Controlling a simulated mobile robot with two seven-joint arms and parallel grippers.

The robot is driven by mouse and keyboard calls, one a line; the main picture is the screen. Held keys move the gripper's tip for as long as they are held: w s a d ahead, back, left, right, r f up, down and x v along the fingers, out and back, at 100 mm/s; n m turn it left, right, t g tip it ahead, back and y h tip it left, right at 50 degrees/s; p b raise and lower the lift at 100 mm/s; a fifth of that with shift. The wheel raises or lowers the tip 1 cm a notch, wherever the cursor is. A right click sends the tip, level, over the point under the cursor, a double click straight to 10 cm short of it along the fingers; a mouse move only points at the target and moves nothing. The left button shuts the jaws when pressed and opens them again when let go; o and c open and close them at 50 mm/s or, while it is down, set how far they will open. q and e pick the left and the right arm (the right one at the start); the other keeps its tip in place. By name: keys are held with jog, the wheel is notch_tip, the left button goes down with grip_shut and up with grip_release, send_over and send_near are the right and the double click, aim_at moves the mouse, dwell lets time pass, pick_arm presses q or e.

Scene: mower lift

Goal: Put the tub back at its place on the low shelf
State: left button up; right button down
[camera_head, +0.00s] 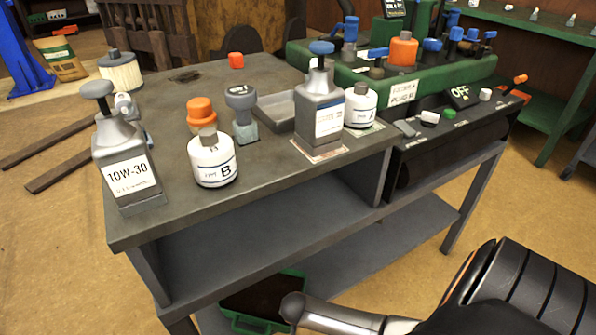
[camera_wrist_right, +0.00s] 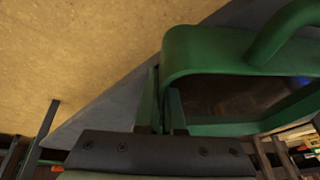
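The green tub (camera_head: 250,323) is at the low shelf (camera_head: 345,255) under the bench, partly hidden by the bench and my right arm. Its dark inside shows. In the right wrist view the tub (camera_wrist_right: 205,45) fills the upper right, with its rim and a curved handle. My right gripper (camera_wrist_right: 163,108) has its two fingers close on either side of the tub's wall near a corner and appears shut on it. The tub is over or on the grey shelf surface; I cannot tell whether it rests there. My left gripper is not in view.
The bench top (camera_head: 165,85) carries a 10W-30 can (camera_head: 127,165), a white type B bottle (camera_head: 212,160), another can (camera_head: 318,105) and other bottles. A green machine bench (camera_head: 440,75) stands behind. The floor in front is clear.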

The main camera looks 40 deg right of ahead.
jog(key=c, duration=1)
grip_release()
jog(key=shift+c, duration=0.2)
pick_arm(q)
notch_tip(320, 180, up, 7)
jog(key=p, duration=0.7)
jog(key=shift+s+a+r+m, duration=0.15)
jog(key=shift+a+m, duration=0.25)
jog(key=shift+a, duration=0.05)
pick_arm(e)
jog(key=v, duration=1.2)
jog(key=shift+r, duration=0.15)
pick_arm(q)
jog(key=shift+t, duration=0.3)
